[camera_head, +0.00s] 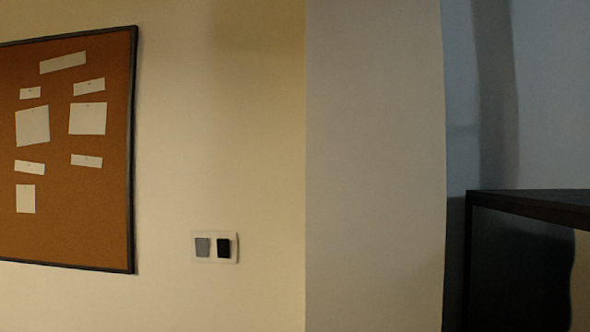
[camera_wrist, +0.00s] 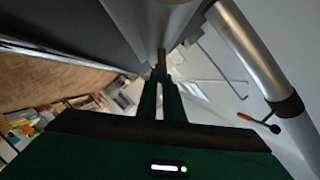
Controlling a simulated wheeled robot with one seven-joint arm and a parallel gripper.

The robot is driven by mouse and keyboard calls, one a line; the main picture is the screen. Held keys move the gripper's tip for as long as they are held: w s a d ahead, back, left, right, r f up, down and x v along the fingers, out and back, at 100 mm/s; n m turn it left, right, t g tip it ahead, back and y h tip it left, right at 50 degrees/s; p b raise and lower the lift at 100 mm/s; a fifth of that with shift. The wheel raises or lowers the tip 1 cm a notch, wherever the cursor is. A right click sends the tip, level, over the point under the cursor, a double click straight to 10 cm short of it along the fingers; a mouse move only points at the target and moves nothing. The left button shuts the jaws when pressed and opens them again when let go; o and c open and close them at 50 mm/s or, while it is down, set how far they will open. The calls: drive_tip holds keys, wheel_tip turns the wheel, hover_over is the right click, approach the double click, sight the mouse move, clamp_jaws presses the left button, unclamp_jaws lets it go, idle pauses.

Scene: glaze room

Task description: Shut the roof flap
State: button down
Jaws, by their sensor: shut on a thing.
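My gripper (camera_wrist: 161,80) shows in the wrist view, its two dark green fingers reaching away from the camera. The fingers close on a thin dark piece (camera_wrist: 161,64) at their tips. What this piece belongs to is hard to tell; a thick grey cylinder (camera_wrist: 160,18) lies just beyond it. I cannot make out the roof flap for certain in either view. The head view shows neither my gripper nor a flap.
In the wrist view a metal pipe (camera_wrist: 245,50) with a dark band runs down the right, near a thin rod with an orange end (camera_wrist: 245,117). The head view shows a cork board (camera_head: 75,130), a two-switch plate (camera_head: 214,247) and a dark-framed unit (camera_head: 530,205).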

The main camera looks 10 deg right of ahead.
drive_tip(key=shift+s+f, duration=0.1)
drive_tip(key=shift+f, duration=0.15)
drive_tip(key=c, duration=1.9)
unclamp_jaws()
drive_tip(key=shift+a, duration=0.15)
drive_tip(key=shift+r, duration=0.1)
drive_tip(key=w+a+r, duration=0.6)
drive_tip(key=a+r, duration=0.4)
drive_tip(key=r, duration=0.1)
drive_tip(key=shift+a, duration=0.1)
